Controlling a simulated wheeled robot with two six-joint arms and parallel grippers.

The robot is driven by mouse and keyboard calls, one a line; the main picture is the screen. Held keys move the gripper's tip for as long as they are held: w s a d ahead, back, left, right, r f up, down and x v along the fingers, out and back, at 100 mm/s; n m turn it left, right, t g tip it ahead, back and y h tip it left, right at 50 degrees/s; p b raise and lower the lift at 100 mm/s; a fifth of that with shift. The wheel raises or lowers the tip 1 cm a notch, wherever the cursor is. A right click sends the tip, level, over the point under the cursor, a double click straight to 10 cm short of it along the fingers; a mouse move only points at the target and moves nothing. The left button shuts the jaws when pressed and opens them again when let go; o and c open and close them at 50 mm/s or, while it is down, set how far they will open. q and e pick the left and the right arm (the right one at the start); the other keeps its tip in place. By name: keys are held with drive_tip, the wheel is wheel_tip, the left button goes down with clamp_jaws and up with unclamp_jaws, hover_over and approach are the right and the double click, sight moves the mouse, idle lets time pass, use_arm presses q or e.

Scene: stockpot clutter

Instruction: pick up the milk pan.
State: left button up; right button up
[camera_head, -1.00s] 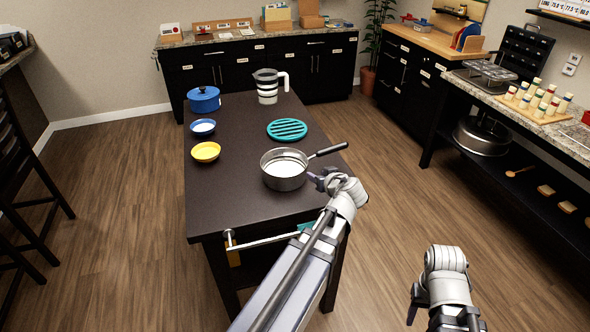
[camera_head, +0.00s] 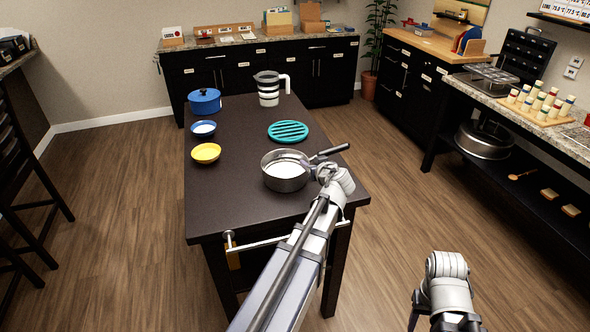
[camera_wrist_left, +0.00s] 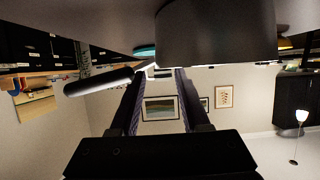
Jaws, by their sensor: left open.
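The milk pan (camera_head: 287,184) is a grey metal saucepan standing upright near the right edge of the dark table (camera_head: 235,205). Its dark handle (camera_head: 333,150) points right and away. My left gripper (camera_head: 318,163) is at the pan's right side, by the root of the handle, partly hidden by its own wrist. In the left wrist view the open fingers (camera_wrist_left: 160,78) reach toward the handle's metal neck; the dark grip (camera_wrist_left: 98,81) lies left of them and the pan's wall (camera_wrist_left: 215,32) above. Contact cannot be told. My right gripper (camera_head: 414,310) is low at the right, its fingers barely showing.
On the table are a teal trivet (camera_head: 288,131), a yellow bowl (camera_head: 206,152), a blue bowl (camera_head: 203,128), a blue lidded pot (camera_head: 204,101) and a striped jug (camera_head: 268,88). A rail (camera_head: 262,243) runs along the table's front. The tabletop left of the pan is clear.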

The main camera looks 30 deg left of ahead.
sight(307, 159)
use_arm(q)
drive_tip(key=x, duration=0.3)
drive_tip(key=shift+w+f+b, duration=0.1)
drive_tip(key=shift+w+b, duration=0.05)
drive_tip(key=shift+b, duration=0.25)
clamp_jaws()
idle(1.0)
